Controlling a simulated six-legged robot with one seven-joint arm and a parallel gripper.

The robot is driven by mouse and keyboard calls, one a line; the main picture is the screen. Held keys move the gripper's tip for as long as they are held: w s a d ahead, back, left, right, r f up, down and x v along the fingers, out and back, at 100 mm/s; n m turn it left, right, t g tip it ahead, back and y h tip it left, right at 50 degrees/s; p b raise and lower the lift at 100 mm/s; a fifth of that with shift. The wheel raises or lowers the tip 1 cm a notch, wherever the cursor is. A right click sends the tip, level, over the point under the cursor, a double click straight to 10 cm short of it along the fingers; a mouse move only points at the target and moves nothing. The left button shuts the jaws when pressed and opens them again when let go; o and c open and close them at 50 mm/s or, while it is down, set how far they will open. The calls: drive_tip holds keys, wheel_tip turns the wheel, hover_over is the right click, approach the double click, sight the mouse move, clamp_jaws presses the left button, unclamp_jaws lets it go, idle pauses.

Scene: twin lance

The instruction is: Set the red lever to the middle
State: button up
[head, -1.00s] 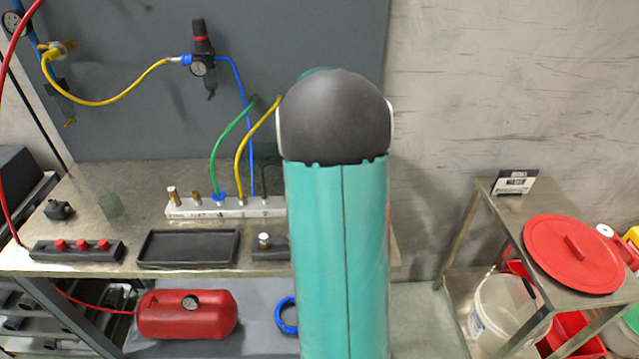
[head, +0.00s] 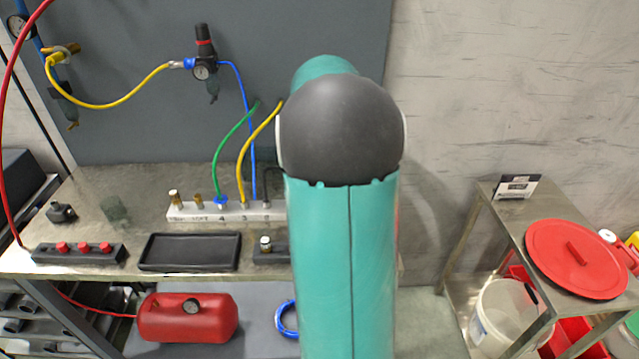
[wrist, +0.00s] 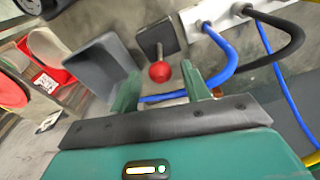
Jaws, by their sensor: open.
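The red lever shows in the wrist view as a red ball knob (wrist: 160,72) in front of a dark square base plate (wrist: 156,36). My gripper (wrist: 160,80) is open, with one green finger on each side of the knob. The knob appears between the fingertips or just beyond them; I cannot tell the exact depth. No contact with either finger is visible. In the head view my arm hides the lever and my gripper.
A grey panel (wrist: 98,66) stands left of the lever in the wrist view. A blue hose (wrist: 222,65) and a black hose (wrist: 285,45) curve close on the right. In the head view, the bench (head: 130,180) carries a pale manifold (head: 185,212) and a black tray (head: 190,266).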

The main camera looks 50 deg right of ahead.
drive_tip(key=r, duration=0.7)
drive_tip(key=shift+s+a+r, duration=0.2)
drive_tip(key=shift+a+r, duration=0.1)
drive_tip(key=shift+a, duration=0.1)
drive_tip(key=a+r+n+t, duration=0.1)
drive_tip(key=a+r+n, duration=0.15)
drive_tip(key=a, duration=0.85)
drive_tip(key=a+r+n+t, duration=0.1)
drive_tip(key=a+n, duration=0.2)
drive_tip(key=a, duration=0.7)
drive_tip(key=s+a+f+n+t, duration=0.1)
drive_tip(key=s+a+n, duration=0.2)
drive_tip(key=a, duration=0.5)
drive_tip(key=s+a+f+n+t, duration=0.2)
drive_tip(key=s+a, duration=0.4)
drive_tip(key=a, duration=0.3)
drive_tip(key=shift+s+f+n+y, duration=0.3)
drive_tip(key=shift+n+y, duration=0.1)
drive_tip(key=shift+n, duration=0.35)
